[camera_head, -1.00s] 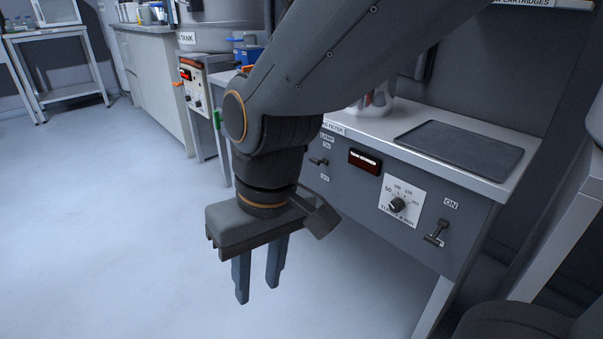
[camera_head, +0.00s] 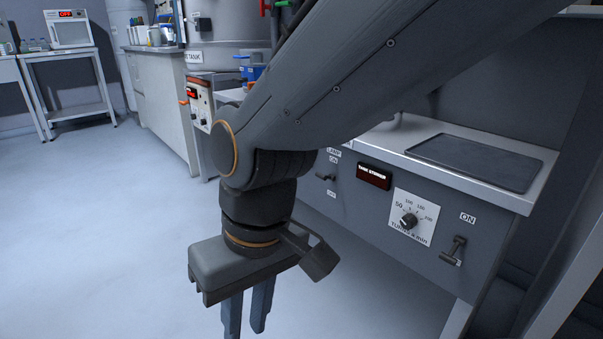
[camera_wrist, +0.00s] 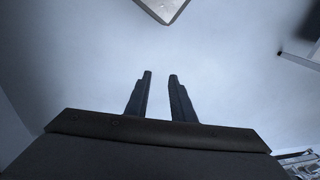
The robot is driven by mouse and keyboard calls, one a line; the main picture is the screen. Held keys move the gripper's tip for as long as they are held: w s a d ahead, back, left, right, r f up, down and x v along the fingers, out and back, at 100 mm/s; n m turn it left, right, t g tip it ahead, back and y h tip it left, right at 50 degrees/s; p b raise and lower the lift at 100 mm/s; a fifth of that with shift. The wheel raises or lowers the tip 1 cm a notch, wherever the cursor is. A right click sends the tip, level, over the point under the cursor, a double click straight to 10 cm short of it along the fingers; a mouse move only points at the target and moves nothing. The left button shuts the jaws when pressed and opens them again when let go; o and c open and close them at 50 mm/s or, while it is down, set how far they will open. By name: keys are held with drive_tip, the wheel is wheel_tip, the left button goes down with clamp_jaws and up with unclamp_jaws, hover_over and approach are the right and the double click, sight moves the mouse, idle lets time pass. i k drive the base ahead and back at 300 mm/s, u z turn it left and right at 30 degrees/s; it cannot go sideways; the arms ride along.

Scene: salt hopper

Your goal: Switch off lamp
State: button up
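The lamp switch (camera_head: 325,177) is a small dark lever on the grey front panel of the bench, between an upper label reading LAMP ON and a lower label that seems to read OFF. Whether the lever is up or down is too small to tell. My gripper (camera_head: 246,325) hangs pointing down over the open floor, left of the panel and apart from the switch. In the wrist view my gripper (camera_wrist: 160,75) shows two fingers with a clear gap and nothing between them. The lamp itself cannot be made out.
Right of the switch are a lit red display (camera_head: 374,177), a turn dial (camera_head: 408,221) and a second lever (camera_head: 454,249) beneath an ON label. A dark tray (camera_head: 475,163) lies on the bench top. The floor at left is clear.

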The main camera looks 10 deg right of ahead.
sight(323, 177)
drive_tip(key=z, duration=0.3)
drive_tip(key=k, duration=0.75)
drive_tip(key=z, duration=0.6)
drive_tip(key=k, duration=0.6)
drive_tip(key=u, duration=0.3)
drive_tip(key=i, duration=0.5)
drive_tip(key=u, duration=0.6)
drive_tip(key=i, duration=1.4)
drive_tip(key=z, duration=0.75)
